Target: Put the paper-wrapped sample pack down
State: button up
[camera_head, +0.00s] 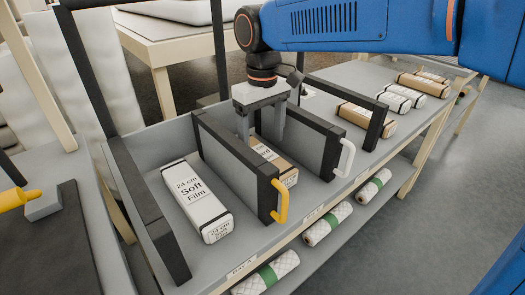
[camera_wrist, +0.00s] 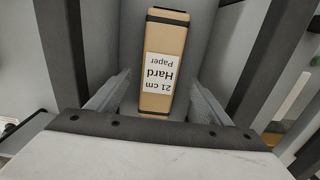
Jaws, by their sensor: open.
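The paper-wrapped sample pack (camera_head: 287,173) is a brown box with a white label. It lies in the slot between two grey panels, partly hidden by my gripper and the near panel. In the wrist view the pack (camera_wrist: 164,40) lies lengthwise, its label reading "21 cm Hard Paper". My gripper (camera_head: 261,136) points down over the slot, fingers apart. In the wrist view its fingers (camera_wrist: 158,92) stand on either side of the pack with gaps showing, and the pack appears to rest on the bench floor.
The panel with a yellow handle (camera_head: 232,160) and the panel with a white handle (camera_head: 312,140) flank the slot. A white "24 cm Soft Film" pack (camera_head: 196,198) lies in the left slot. Several packs lie farther right. White rolls with green bands (camera_head: 327,222) lie on the lower shelf.

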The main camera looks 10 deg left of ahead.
aim_at(263, 154)
notch_tip(263, 154, up, 6)
jog(key=shift+r, duration=0.2)
dwell(0.4)
